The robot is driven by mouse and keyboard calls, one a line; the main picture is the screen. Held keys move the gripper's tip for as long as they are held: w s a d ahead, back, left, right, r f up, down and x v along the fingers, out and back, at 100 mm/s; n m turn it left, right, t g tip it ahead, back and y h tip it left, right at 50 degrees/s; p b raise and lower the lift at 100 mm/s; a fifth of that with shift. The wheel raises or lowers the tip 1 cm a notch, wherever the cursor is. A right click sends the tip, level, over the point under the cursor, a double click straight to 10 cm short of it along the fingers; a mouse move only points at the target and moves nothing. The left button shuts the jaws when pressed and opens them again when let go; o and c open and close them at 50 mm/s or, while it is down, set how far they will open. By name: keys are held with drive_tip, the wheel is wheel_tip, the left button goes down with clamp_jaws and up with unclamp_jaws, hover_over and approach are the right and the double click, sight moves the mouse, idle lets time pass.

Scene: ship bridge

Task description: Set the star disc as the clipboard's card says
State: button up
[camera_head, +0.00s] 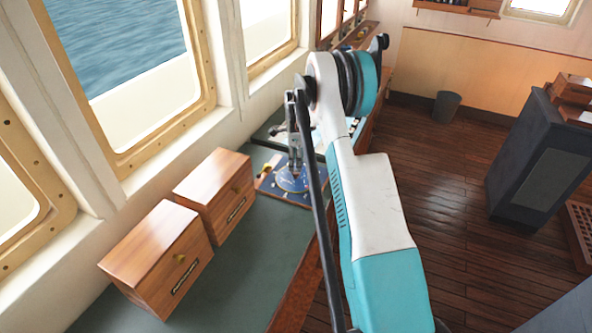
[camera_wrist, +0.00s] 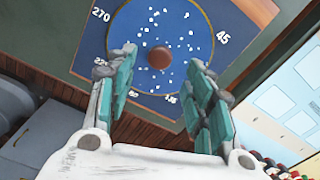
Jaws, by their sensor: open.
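The star disc (camera_wrist: 160,22) is a dark blue round plate with white star marks and a brown round knob (camera_wrist: 159,57) at its middle. It sits on a blue board (camera_wrist: 88,35) with numbers around it; 270 and 45 are readable, others are partly covered. In the head view the disc (camera_head: 288,182) lies on the counter below my gripper (camera_head: 294,168). In the wrist view my gripper (camera_wrist: 162,62) is open, its teal fingers on either side of the knob. I cannot tell whether they touch it. I cannot make out the clipboard's card.
Two wooden boxes (camera_head: 155,255) (camera_head: 215,190) with knobs stand on the green counter (camera_head: 235,270) beside the windows. A pale panel (camera_wrist: 285,95) lies to the right in the wrist view. A dark cabinet (camera_head: 535,155) and a bin (camera_head: 446,106) stand across the wooden floor.

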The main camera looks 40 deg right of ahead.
sight(296, 172)
drive_tip(key=shift+f, duration=2.45)
clamp_jaws()
